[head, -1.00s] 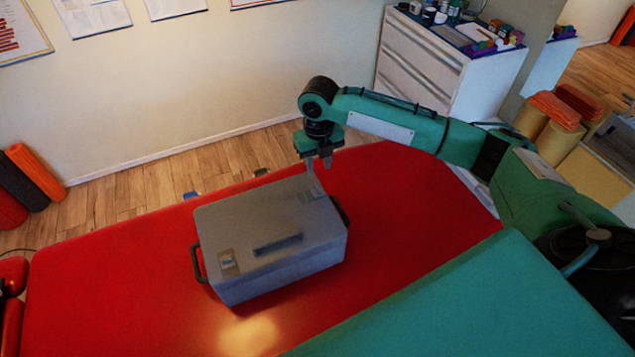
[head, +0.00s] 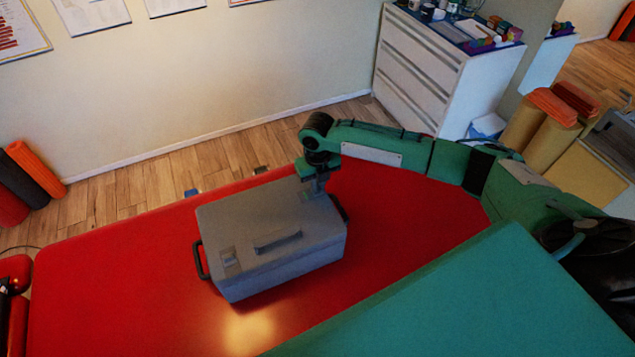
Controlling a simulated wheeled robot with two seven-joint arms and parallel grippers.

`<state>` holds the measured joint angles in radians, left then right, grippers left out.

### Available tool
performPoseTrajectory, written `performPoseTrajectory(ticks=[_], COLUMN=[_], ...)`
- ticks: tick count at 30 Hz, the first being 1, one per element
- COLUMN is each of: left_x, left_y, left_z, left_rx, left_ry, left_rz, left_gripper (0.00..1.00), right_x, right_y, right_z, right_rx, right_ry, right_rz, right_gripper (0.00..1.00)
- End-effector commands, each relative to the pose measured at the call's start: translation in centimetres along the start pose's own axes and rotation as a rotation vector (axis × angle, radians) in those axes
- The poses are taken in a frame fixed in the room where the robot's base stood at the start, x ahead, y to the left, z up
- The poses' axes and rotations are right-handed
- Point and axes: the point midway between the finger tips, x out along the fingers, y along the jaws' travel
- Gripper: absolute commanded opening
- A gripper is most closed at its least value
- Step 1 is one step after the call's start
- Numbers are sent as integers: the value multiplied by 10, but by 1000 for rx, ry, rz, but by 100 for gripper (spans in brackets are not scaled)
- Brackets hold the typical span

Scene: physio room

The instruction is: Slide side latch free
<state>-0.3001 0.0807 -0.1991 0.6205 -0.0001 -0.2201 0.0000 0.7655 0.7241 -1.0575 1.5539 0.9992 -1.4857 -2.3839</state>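A grey case (head: 265,235) with a closed lid sits on the red treatment table (head: 400,215). Its lid has a dark flat handle (head: 278,242) and a small latch (head: 229,257) near the left front corner. Black side handles stick out at the left (head: 199,260) and right (head: 341,208) ends. My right gripper (head: 315,193) points down at the right end of the lid, at or just above its surface. Its fingertips cover that part of the lid, so any latch there is hidden. I cannot tell whether the fingers are closed on something. My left gripper is out of view.
A white drawer cabinet (head: 430,75) with bottles and small items stands behind. Rolled mats (head: 35,168) lean at the left wall, and rolls with orange towels (head: 550,105) stand at the right. The red table is clear around the case.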

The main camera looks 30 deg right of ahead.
Motion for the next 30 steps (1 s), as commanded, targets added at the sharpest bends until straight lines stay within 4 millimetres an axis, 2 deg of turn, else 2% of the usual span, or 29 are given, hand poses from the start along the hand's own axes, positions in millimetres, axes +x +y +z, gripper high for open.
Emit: performPoseTrajectory(ticks=[8,16,23,24,27,30], left_x=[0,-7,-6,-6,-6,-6], left_y=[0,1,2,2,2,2], left_z=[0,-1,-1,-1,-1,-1], left_rx=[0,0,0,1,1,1], left_ry=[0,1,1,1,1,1], left_rz=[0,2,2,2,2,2], left_gripper=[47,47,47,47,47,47], right_x=[-1,-2,-1,-1,-1,-1], right_y=[1,29,28,28,28,28], right_z=[0,1,1,1,1,1], right_rx=[0,0,1,1,1,1], right_ry=[0,-1,-1,-1,-1,0], right_rz=[0,2,1,1,1,1], right_gripper=[0,0,0,14,33,33])
